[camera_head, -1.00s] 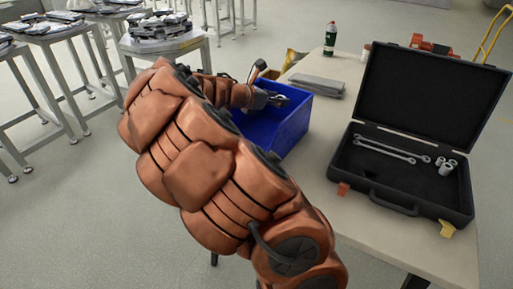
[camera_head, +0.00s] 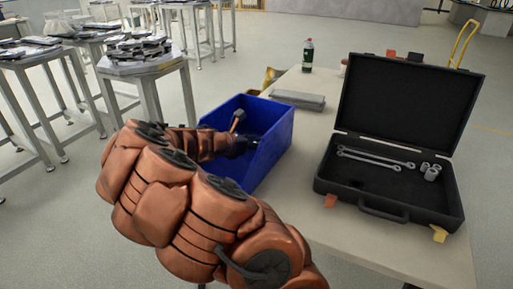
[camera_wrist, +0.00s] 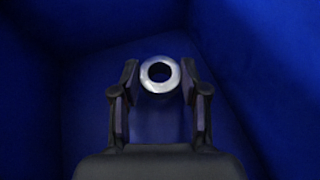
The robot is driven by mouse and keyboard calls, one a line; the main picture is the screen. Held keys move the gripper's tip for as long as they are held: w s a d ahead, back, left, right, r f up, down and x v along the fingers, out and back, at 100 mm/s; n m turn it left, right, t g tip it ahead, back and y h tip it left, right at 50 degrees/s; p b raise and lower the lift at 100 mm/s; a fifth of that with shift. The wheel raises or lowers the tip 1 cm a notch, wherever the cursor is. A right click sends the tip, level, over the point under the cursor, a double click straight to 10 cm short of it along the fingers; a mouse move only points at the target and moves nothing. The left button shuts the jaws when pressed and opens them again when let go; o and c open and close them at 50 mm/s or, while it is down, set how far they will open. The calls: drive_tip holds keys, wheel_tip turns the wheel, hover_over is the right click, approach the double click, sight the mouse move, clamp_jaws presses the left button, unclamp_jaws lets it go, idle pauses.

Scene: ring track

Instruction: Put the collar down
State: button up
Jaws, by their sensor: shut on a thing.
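The collar (camera_wrist: 158,76) is a silver ring with a dark hole. In the wrist view it sits between the two fingertips of my gripper (camera_wrist: 159,88), which is shut on it. Around and below it are the dark blue inside walls of the blue bin (camera_head: 275,150). In the head view my arm reaches over the bin's left side and the gripper end is down inside it. The collar is hidden there. I cannot tell whether the collar touches the bin's floor.
An open black case (camera_head: 385,209) with two wrenches (camera_head: 375,158) and several metal sockets (camera_head: 430,171) lies on the table (camera_head: 300,211) to the right. A grey folded item (camera_head: 298,99) and a green bottle (camera_head: 308,56) stand behind the bin. Stools with dark parts are at left.

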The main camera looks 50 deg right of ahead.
drive_tip(key=shift+f, duration=0.8)
drive_tip(key=shift+f, duration=0.15)
drive_tip(key=o, duration=1.3)
drive_tip(key=shift+c, duration=0.2)
drive_tip(key=shift+a+r, duration=0.1)
drive_tip(key=shift+r, duration=0.1)
drive_tip(key=shift+v, duration=3.6)
